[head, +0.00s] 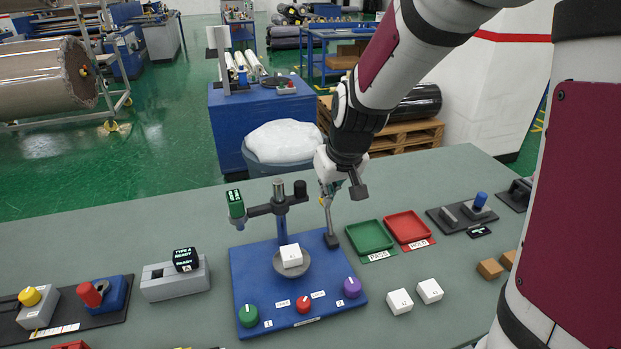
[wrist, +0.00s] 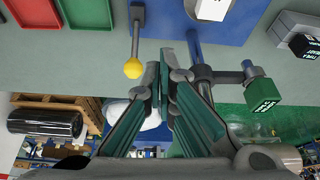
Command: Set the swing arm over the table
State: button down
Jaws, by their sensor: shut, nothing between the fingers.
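A blue test stand (head: 250,265) carries a blue post with a dark swing arm (head: 263,209) across it. The arm's left end bears a green display head (head: 236,205), its right end a black cylinder (head: 300,189). The head hangs left of the round grey table (head: 278,266), on which a white block (head: 291,256) lies. In the wrist view the green head (wrist: 263,91) is right of the post. My gripper (head: 328,187) is shut and empty, above the right rear of the stand. Its fingers (wrist: 167,75) show between the yellow-knobbed lever and the post; contact cannot be told.
The lever's yellow knob (wrist: 133,68) is close to my fingers. Green (head: 370,237) and red (head: 407,227) trays lie right of the stand, with two white blocks (head: 414,296) in front. A grey box (head: 174,278) stands to the left. The bench behind the green head is clear.

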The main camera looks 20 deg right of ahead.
jog(key=w+f, duration=0.6)
jog(key=f, duration=0.1)
jog(key=shift+w+a, duration=0.3)
jog(key=shift+w, duration=0.1)
jog(key=shift+w+d+n+b, duration=0.1)
jog(key=shift+w+n+b, duration=0.15)
jog(key=shift+n+b, duration=0.05)
